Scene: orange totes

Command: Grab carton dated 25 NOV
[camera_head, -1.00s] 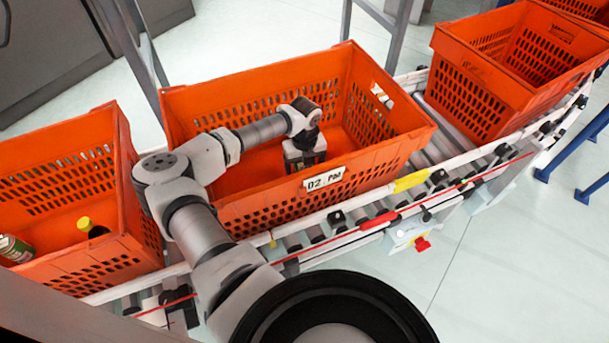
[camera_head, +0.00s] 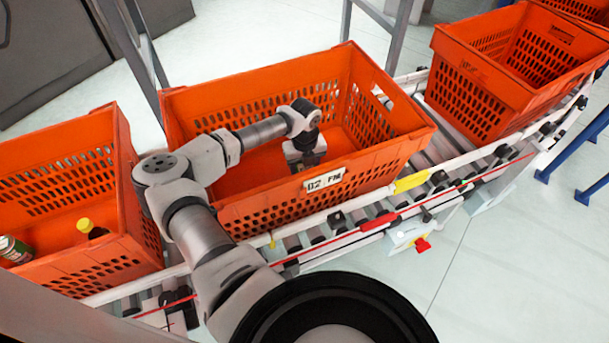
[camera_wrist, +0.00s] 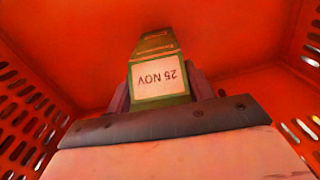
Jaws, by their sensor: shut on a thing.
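The carton (camera_wrist: 155,48) is green with a white label reading 25 NOV, upside down in the wrist view. My gripper (camera_wrist: 160,92) is shut on the carton, one finger on each side of it. The orange tote floor and walls show around it. In the head view my gripper (camera_head: 306,160) points down inside the middle orange tote (camera_head: 270,205), near its front wall. The carton is hidden there behind the gripper and the tote wall.
The left orange tote (camera_head: 75,262) holds a bottle with a yellow cap (camera_head: 90,229) and a can (camera_head: 14,249). Another orange tote (camera_head: 470,95) stands at the right on the roller conveyor (camera_head: 440,150). The middle tote's walls surround my gripper closely.

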